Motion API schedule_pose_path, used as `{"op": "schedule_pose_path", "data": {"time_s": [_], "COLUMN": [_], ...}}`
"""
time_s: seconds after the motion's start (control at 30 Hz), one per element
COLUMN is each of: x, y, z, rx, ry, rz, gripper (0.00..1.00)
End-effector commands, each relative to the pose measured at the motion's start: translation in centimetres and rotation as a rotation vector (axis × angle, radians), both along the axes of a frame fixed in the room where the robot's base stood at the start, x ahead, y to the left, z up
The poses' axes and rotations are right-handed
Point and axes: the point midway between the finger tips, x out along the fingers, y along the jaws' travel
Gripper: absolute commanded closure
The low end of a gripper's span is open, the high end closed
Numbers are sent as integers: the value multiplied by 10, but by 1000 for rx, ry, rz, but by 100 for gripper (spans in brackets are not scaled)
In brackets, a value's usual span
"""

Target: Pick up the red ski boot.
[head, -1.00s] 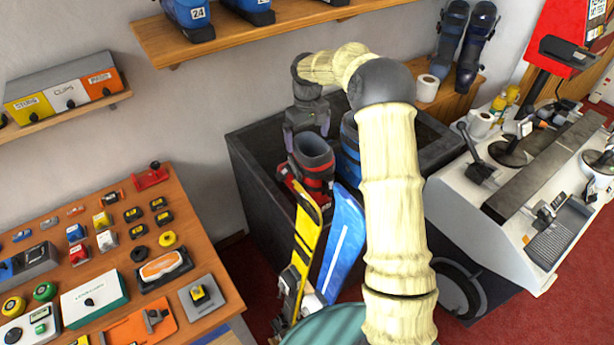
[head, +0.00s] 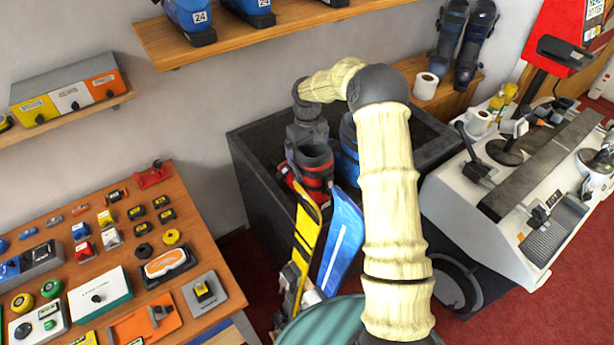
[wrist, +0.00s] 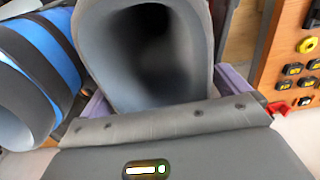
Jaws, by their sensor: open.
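The red ski boot (head: 314,183) stands upright in the dark bin, its grey cuff opening facing up. In the wrist view, the boot's grey cuff and dark opening (wrist: 150,50) fill the upper middle. My gripper (head: 309,149) is at the top of the boot, pointing down. In the wrist view, the purple fingers of my gripper (wrist: 165,92) show on either side of the cuff, open. Whether either finger touches the cuff I cannot tell. The lower boot is partly hidden by skis and the bin.
A blue boot (head: 348,145) stands close on the right; it also shows at the left of the wrist view (wrist: 40,60). A yellow ski (head: 305,235) and a blue ski (head: 341,240) lean in front. The dark bin (head: 255,185) has walls around the boots.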

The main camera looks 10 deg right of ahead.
Motion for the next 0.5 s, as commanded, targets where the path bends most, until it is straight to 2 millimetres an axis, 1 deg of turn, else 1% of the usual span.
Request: {"op": "schedule_pose_path", "data": {"time_s": [0.3, 0.47, 0.5], "x": [0, 0, 0], "y": [0, 0, 0], "z": [0, 0, 0], "rx": [0, 0, 0], "ry": [0, 0, 0], "rz": [1, 1, 1], "gripper": [0, 31, 39]}}
